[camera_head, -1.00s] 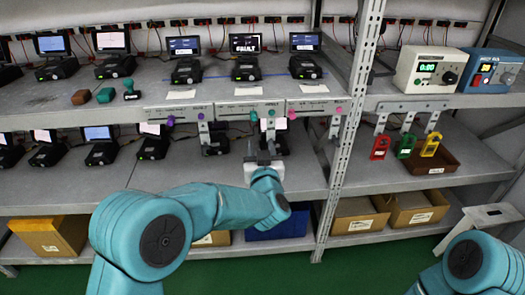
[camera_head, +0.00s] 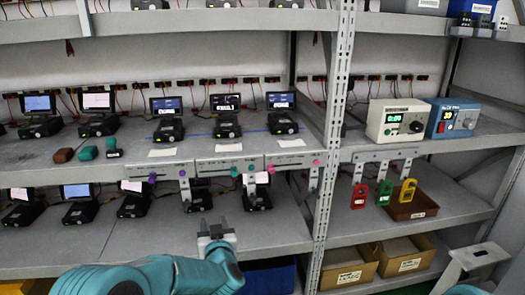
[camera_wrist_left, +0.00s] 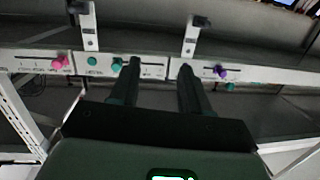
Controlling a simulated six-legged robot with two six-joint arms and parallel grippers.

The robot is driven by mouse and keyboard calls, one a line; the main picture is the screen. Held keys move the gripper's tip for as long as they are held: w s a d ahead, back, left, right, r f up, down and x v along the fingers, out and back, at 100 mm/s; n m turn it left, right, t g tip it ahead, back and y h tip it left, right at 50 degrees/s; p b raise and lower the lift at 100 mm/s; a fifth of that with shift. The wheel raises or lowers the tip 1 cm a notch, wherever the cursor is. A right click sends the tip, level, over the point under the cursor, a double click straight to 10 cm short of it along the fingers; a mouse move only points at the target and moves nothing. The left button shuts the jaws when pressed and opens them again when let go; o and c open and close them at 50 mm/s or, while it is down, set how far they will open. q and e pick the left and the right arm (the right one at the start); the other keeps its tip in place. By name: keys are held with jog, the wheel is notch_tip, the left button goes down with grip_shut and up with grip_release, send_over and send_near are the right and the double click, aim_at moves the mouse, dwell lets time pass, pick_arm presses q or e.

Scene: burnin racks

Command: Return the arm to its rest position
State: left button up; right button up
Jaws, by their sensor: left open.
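My left gripper (camera_head: 215,229) is at the lower middle of the head view, in front of the lower shelf, with its arm folded below it. In the left wrist view its two dark fingers (camera_wrist_left: 158,75) are apart with nothing between them. Beyond them is the slider rail with its knobs, including a pink knob (camera_wrist_left: 59,62) and a purple knob (camera_wrist_left: 221,71). The gripper appears clear of the rail (camera_head: 230,166). My right gripper is out of view; only a piece of my right arm shows at the bottom right edge.
Small devices with screens, one of them here (camera_head: 168,117), line both shelves. A metal upright (camera_head: 325,190) stands right of my gripper. Cardboard boxes (camera_head: 348,272) are below, and a grey stand (camera_head: 478,257) is at right.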

pick_arm(q)
jog(key=s+a+f+m+g+h, duration=0.1)
jog(key=s+a+f+g, duration=0.15)
jog(key=f, duration=0.45)
jog(key=s+a+f+m+g+h, duration=0.1)
jog(key=s+a+f, duration=0.15)
jog(key=f, duration=0.55)
jog(key=s+d+f+g+h, duration=0.2)
jog(key=s+f+g, duration=0.2)
jog(key=s+f, duration=0.65)
jog(key=s+d+f+g+h, duration=0.1)
jog(key=s+d+g, duration=0.1)
jog(key=s, duration=0.6)
jog(key=s+d+f+g+h, duration=0.2)
jog(key=s+d+g, duration=0.1)
jog(key=s, duration=0.5)
jog(key=s+d+f+n+g+h, duration=0.1)
jog(key=s+d+f+g+h, duration=0.1)
jog(key=s, duration=0.6)
jog(key=shift+s+d+g, duration=0.15)
jog(key=shift+s+g, duration=0.1)
jog(key=shift+g, duration=0.3)
